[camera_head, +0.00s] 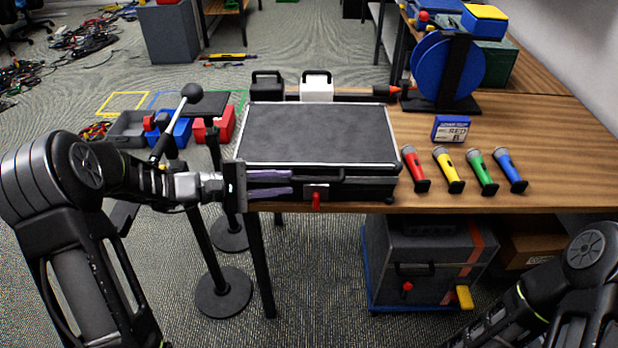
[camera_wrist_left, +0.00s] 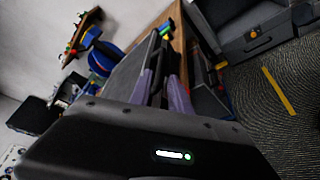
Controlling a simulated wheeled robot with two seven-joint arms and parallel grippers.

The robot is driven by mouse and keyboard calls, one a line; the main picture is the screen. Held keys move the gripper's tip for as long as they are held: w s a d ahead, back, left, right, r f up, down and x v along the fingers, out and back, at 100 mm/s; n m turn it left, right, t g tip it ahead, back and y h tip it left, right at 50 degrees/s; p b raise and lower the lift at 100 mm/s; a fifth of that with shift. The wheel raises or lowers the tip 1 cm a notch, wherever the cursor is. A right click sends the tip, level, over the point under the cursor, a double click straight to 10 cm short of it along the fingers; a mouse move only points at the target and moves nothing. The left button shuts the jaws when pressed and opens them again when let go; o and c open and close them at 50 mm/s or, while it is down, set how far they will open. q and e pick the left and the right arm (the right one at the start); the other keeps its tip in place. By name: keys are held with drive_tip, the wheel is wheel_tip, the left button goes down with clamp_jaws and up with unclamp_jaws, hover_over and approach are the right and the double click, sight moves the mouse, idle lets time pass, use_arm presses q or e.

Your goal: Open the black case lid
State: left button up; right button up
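The black case (camera_head: 318,132) lies on the wooden table with its silver-rimmed lid down. A handle and a red-tabbed latch (camera_head: 316,196) show on its front side. My left gripper (camera_head: 291,182) reaches in from the left at the case's front left, its two purple fingers apart, one above the other in the head view. In the left wrist view the fingers (camera_wrist_left: 169,80) also stand apart, beside the dark case lid (camera_wrist_left: 128,78). I cannot tell whether they touch the case. My right arm shows at the lower right; its gripper is out of frame.
Two small cases (camera_head: 316,86) sit behind the lid. Bins (camera_head: 172,128) and a black stand (camera_head: 223,292) are at left.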

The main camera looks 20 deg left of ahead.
sight(304, 181)
use_arm(q)
drive_tip(key=shift+w+d+f, duration=0.1)
drive_tip(key=shift+w+d, duration=0.05)
drive_tip(key=shift+w, duration=0.05)
drive_tip(key=p+x, duration=0.1)
drive_tip(key=x, duration=0.6)
drive_tip(key=shift+w+d+f+p, duration=0.1)
drive_tip(key=shift+d+f+p, duration=0.05)
drive_tip(key=shift+p, duration=0.15)
drive_tip(key=shift+c, duration=0.4)
clamp_jaws()
idle(0.6)
